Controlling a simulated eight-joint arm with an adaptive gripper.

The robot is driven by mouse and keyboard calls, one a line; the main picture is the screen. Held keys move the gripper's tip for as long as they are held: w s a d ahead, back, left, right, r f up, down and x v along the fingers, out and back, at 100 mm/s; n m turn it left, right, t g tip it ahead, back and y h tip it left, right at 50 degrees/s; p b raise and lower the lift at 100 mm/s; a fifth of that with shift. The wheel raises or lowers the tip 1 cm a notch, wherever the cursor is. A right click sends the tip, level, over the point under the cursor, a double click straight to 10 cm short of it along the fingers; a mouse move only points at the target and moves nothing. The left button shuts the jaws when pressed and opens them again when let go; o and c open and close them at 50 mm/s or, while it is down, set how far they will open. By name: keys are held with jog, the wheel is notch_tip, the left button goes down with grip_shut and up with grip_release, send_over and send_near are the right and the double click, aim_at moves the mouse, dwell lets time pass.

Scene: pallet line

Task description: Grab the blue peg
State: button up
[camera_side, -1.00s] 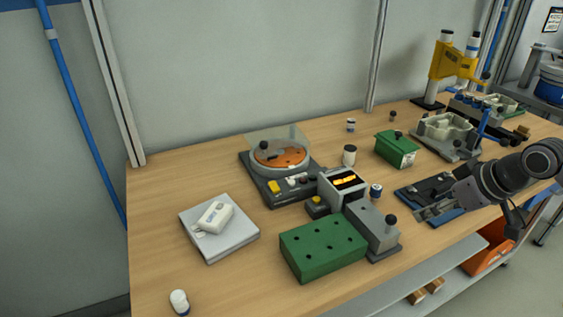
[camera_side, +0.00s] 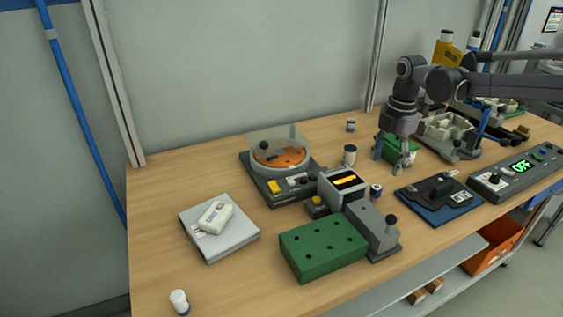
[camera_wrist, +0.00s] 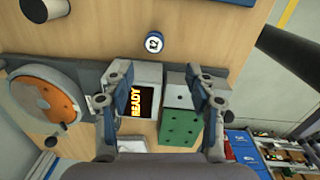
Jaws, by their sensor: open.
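I cannot make out a blue peg for certain. A slim blue upright piece (camera_side: 484,122) stands at the far right of the bench in the side view, too small to identify. The green block with holes (camera_side: 323,248) shows no peg standing in it; it also appears in the wrist view (camera_wrist: 180,130).
A turntable unit (camera_side: 280,160) and a grey block with a black knob (camera_side: 373,230) stand mid-bench. The front-left bench is mostly clear.

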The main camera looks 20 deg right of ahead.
aim_at(377, 187)
jog(key=shift+w+d+f+n, duration=0.2)
jog(key=shift+w+f+n, duration=0.3)
jog(key=shift+w+n, duration=0.1)
jog(key=shift+f, duration=0.35)
jog(key=shift+w+a+f, duration=0.1)
jog(key=shift+f, duration=5)
grip_shut()
